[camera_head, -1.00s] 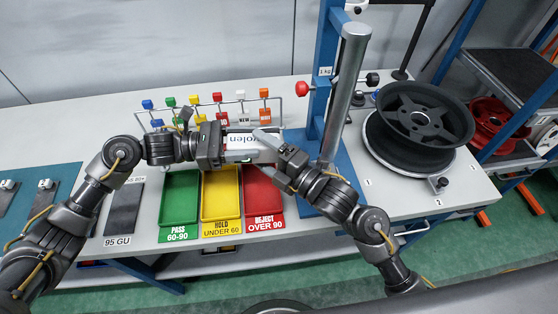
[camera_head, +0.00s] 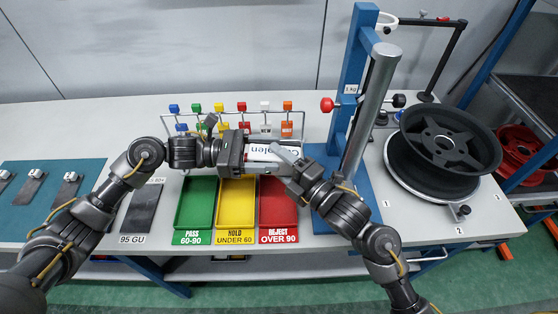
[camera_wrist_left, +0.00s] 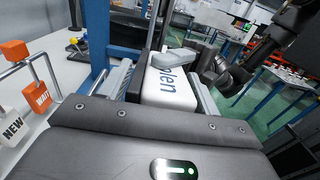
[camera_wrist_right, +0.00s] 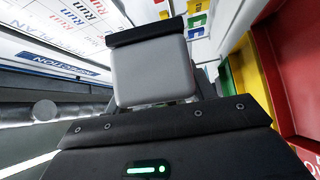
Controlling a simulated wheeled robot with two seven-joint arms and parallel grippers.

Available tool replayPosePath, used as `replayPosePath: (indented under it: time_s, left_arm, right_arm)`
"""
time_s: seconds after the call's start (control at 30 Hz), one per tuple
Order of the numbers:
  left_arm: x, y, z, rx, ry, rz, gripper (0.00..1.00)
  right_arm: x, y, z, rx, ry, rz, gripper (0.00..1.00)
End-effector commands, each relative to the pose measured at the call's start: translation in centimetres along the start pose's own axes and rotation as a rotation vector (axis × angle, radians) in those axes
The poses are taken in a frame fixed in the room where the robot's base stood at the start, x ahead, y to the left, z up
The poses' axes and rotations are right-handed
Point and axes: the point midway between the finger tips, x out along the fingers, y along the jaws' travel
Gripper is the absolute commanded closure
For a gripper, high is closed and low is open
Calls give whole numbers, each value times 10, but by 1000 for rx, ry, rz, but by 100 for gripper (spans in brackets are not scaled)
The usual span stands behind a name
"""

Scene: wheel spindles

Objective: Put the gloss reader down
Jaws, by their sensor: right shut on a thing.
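The gloss reader (camera_head: 262,154) is a white box with dark lettering, held in the air above the back of the coloured trays. It also shows in the left wrist view (camera_wrist_left: 170,88), with a dark side. My right gripper (camera_head: 285,160) is shut on its right end. My left gripper (camera_head: 248,154) is at its left end, and its fingers stand apart on either side of the box in the left wrist view. A grey block with a dark edge (camera_wrist_right: 152,72) fills the middle of the right wrist view, probably the reader's end.
A rack of coloured tags (camera_head: 241,107) stands behind. A dark 95 GU plate (camera_head: 142,210) lies left; a blue stand (camera_head: 345,120) and black wheel (camera_head: 450,140) are right.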

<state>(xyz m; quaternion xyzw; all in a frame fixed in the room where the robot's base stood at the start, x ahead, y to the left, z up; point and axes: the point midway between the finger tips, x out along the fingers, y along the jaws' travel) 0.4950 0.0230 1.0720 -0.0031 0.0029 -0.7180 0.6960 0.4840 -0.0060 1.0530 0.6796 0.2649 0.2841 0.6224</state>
Motion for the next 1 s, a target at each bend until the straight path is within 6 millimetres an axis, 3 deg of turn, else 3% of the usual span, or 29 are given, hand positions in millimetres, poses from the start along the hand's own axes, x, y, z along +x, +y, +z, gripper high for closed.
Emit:
replayPosePath:
  time_s: [0.1,0.47,1.0]
  left_arm:
    - [0,0,0,0,0,0,22]
    - [-6,0,-1,-1,3,1,22]
    - [-104,1,-1,-1,3,2,22]
  right_arm:
    - [0,1,0,0,0,2,78]
    - [0,1,0,0,0,2,78]
    - [0,1,0,0,0,2,78]
